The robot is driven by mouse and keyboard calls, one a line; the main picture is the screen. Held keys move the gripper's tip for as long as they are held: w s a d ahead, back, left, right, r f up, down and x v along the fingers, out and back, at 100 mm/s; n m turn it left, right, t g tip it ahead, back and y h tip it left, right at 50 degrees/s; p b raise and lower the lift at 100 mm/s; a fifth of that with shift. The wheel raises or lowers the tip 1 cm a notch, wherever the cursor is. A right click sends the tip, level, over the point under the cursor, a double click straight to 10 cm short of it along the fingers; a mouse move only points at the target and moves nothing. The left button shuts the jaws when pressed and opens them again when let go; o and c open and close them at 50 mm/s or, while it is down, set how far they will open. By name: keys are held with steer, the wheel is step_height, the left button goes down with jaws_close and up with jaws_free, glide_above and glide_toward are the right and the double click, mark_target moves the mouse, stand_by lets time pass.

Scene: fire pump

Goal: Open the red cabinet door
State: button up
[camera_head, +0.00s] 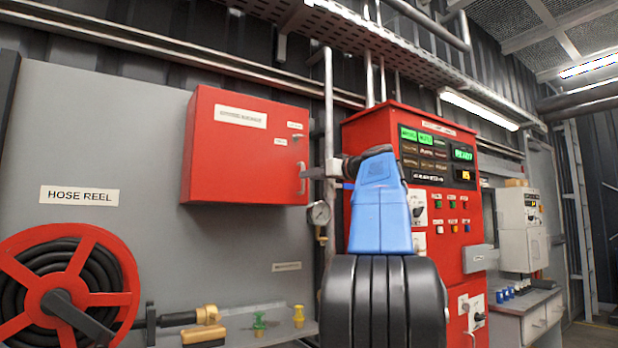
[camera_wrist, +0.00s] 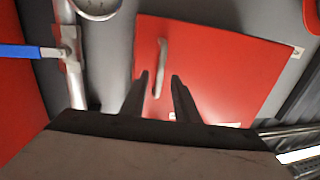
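The red cabinet (camera_head: 245,150) hangs on the grey wall panel with its door (camera_head: 235,165) shut. A pale vertical handle (camera_head: 301,178) sits near the door's right edge, below a small latch or lock (camera_head: 297,137). In the wrist view the door (camera_wrist: 225,70) fills the middle and right, and the handle (camera_wrist: 160,68) stands upright. My gripper (camera_wrist: 161,80) is open, with one dark finger on each side of the handle's lower part. No finger visibly touches it. In the head view my gripper (camera_head: 317,172) is beside the handle, partly hidden by my arm.
A red control panel (camera_head: 440,190) stands behind my arm. A hose reel (camera_head: 70,285) is at lower left.

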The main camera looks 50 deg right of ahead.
steer(key=shift+w, duration=0.85)
jaws_close()
steer(key=shift+s, duration=0.1)
